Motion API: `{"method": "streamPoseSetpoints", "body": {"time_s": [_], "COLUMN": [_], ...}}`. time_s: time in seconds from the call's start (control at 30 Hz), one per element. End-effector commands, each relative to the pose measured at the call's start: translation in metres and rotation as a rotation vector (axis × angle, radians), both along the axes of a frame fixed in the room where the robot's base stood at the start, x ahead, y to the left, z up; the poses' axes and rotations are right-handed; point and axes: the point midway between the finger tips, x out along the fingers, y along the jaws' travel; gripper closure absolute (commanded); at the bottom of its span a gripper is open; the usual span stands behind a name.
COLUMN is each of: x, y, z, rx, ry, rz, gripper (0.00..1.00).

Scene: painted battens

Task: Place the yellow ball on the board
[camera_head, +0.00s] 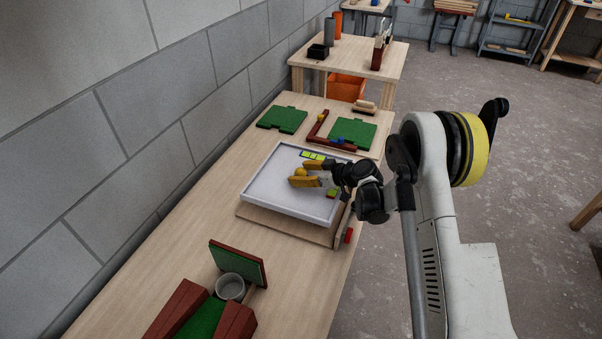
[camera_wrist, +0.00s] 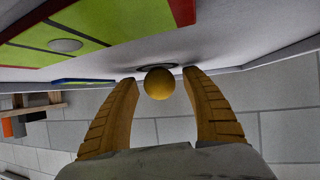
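A yellow ball (camera_head: 300,172) is at the white board (camera_head: 270,190), which has a raised rim and stands on the wooden table. In the wrist view the ball (camera_wrist: 159,83) is between my two yellow fingertips, beside a dark ring (camera_wrist: 156,66) on the white surface. My gripper (camera_head: 297,174) is low over the board; in the wrist view its fingers (camera_wrist: 160,80) are apart, with a narrow gap on each side of the ball. I cannot tell whether the ball touches the white surface.
Green-yellow patches (camera_head: 312,155) lie at the board's far edge. Green panels (camera_head: 283,119) and a dark red angled batten (camera_head: 318,128) lie beyond it. A grey cup (camera_head: 230,287) and a tilted green panel (camera_head: 238,262) are nearer. A block wall runs along the left.

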Motion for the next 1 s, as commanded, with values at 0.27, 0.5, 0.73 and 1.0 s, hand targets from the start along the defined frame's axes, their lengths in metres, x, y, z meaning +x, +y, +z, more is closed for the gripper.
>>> {"method": "streamPoseSetpoints", "body": {"time_s": [0.27,0.5,0.73,1.0], "x": [-0.002,-0.026,-0.050,-0.060], "y": [-0.004,-0.042,-0.076,-0.089], "z": [0.008,0.034,0.053,0.059], "rx": [0.000,0.000,0.001,0.000], "ry": [0.000,0.000,0.001,0.000], "rz": [-0.001,-0.004,-0.003,0.000], "gripper": [0.44,0.44,0.44,0.44]}}
